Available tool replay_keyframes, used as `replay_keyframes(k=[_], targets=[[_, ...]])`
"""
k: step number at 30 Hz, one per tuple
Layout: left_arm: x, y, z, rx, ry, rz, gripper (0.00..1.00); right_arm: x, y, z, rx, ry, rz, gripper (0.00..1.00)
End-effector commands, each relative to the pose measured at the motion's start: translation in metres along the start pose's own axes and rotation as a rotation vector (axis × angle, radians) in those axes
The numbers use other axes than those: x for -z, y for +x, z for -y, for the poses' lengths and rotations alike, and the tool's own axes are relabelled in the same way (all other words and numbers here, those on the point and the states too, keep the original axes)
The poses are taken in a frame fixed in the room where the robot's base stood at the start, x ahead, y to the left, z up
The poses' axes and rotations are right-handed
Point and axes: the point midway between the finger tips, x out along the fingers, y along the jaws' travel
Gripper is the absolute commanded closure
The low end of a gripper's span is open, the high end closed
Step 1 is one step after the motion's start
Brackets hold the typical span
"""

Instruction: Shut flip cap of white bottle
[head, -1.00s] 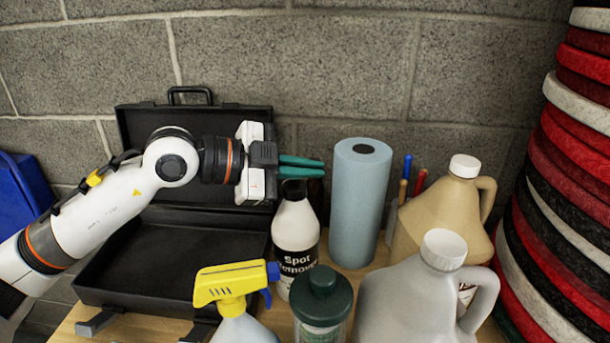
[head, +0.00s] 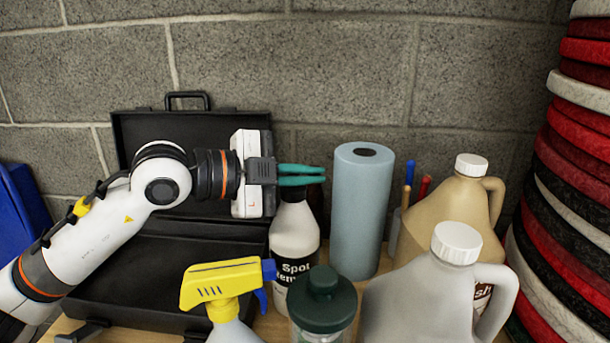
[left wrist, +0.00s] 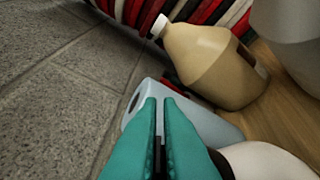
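The white bottle (head: 294,236) is labelled as spot remover and stands upright behind the yellow spray trigger. Its black cap (head: 293,191) is partly hidden by my gripper, so I cannot tell the flip lid's position. My left gripper (head: 312,175) comes in from the left, its green fingers level and right over the cap. In the left wrist view, the green fingers (left wrist: 160,103) lie close together with a thin gap, nothing clearly held. A pale rounded surface at lower right there is probably the bottle (left wrist: 262,160). My right gripper is not in view.
A blue paper roll (head: 360,215) stands just right of the bottle. A spray bottle (head: 222,285) and green-lidded container (head: 322,300) stand in front. Tan (head: 455,215) and grey (head: 435,290) jugs stand right. An open black case (head: 160,270) lies left, pads (head: 575,200) far right.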

Motion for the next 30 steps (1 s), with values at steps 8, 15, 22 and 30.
replay_keyframes(k=[8, 15, 22, 30], targets=[[0.0, 0.0, 0.001, 0.002, -0.001, -0.001, 0.73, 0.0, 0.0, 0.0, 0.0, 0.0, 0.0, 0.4], [0.001, 0.001, 0.002, 0.005, -0.003, -0.002, 0.73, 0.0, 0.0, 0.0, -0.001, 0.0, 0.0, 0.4], [0.001, 0.0, 0.0, 0.012, -0.016, -0.004, 0.73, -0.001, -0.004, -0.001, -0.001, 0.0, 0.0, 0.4], [-0.002, -0.001, -0.013, 0.068, -0.16, -0.004, 0.73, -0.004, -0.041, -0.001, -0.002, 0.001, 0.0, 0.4]])
